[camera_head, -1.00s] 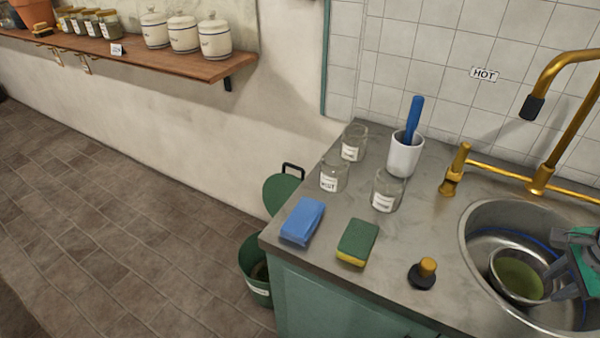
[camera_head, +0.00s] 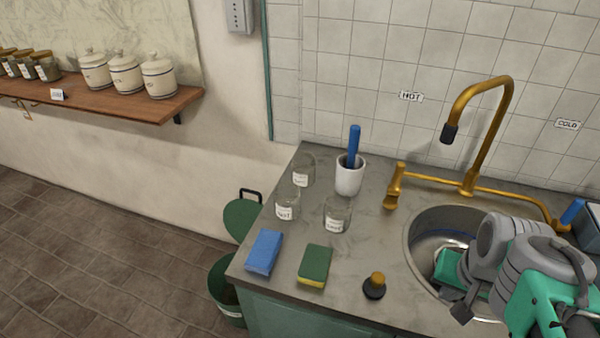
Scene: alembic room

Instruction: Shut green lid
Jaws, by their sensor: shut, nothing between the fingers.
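The green lid (camera_head: 240,218) with a black handle stands raised behind the green bin (camera_head: 227,290). The bin is on the floor at the left end of the counter, and its mouth is open. The counter corner hides part of the bin and lid. My gripper (camera_head: 461,308) is shut and empty over the sink at the right, far from the lid. My own arm partly covers it.
The counter (camera_head: 330,280) holds a blue sponge (camera_head: 264,252), a green-and-yellow sponge (camera_head: 315,265), a black stopper (camera_head: 375,286), glass jars (camera_head: 337,215) and a white cup (camera_head: 350,176). A gold tap (camera_head: 470,140) rises behind the sink (camera_head: 415,245). The floor left of the bin is clear.

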